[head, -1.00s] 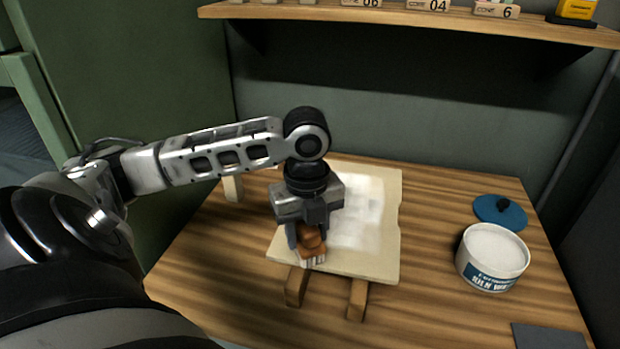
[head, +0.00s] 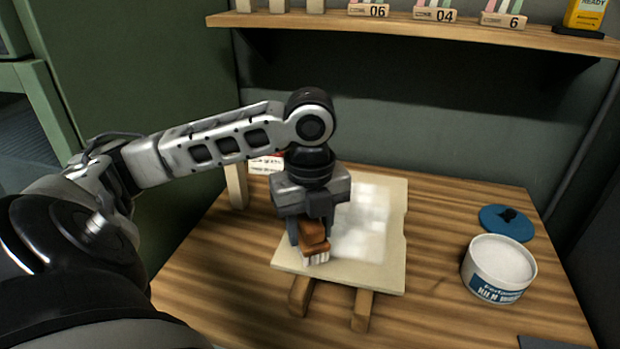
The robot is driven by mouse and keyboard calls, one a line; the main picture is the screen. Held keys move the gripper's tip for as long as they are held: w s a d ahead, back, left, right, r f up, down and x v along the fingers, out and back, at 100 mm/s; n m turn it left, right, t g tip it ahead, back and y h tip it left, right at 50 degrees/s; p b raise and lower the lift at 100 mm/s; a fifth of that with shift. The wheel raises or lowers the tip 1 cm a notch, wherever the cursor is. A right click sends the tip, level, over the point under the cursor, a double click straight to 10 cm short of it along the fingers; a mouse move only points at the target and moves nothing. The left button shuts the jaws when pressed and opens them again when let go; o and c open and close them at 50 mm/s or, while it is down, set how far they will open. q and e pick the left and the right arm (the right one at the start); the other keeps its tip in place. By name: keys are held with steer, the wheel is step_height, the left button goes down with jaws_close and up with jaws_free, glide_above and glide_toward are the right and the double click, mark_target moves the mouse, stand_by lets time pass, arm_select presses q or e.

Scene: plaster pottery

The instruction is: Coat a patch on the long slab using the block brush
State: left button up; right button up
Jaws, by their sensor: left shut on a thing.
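The long slab (head: 395,235) is a cream board resting on wooden bars on the table, with a white coated patch (head: 362,228) over its middle and right part. My left gripper (head: 309,232) points down over the slab's left side. It is shut on the block brush (head: 313,240), which has a brown wooden body and pale bristles. The bristles are at the slab's near left area; I cannot tell whether they touch it. The gripper and arm hide the slab's left part. My right gripper is not in view.
An open tub of white kiln wash (head: 497,268) stands at the right, with its blue lid (head: 507,222) lying behind it. Wooden bars (head: 362,310) stick out in front of the slab. A shelf (head: 420,32) with cone boxes hangs above the back. Bare table lies between slab and tub.

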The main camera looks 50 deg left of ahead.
arm_select(q)
steer(key=shift+r, duration=0.85)
steer(key=shift+r, duration=1.5)
